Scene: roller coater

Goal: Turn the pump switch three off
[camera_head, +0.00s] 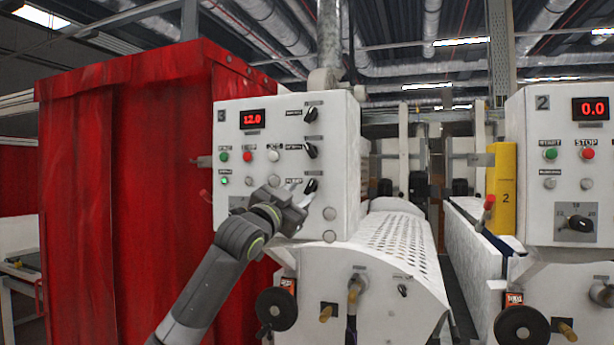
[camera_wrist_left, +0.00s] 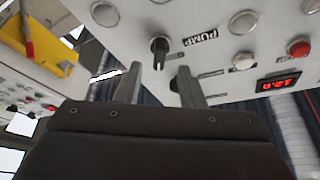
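The pump switch (camera_head: 311,186) is a black rotary knob low on the right side of the white control panel marked 3 (camera_head: 240,160). In the left wrist view the knob (camera_wrist_left: 159,50) sits beside the PUMP label (camera_wrist_left: 200,38). My left gripper (camera_head: 299,191) is at the panel, just left of the knob. In the left wrist view its two fingers (camera_wrist_left: 160,75) are apart, with the knob's end in line with the gap between the tips. I cannot tell whether they touch it. My right gripper is not in view.
Two more black knobs (camera_head: 311,132) sit above the pump switch. A red curtain (camera_head: 130,170) hangs left. Panel 2 (camera_head: 560,185) stands at the right. A perforated white cover (camera_head: 395,240) juts out below.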

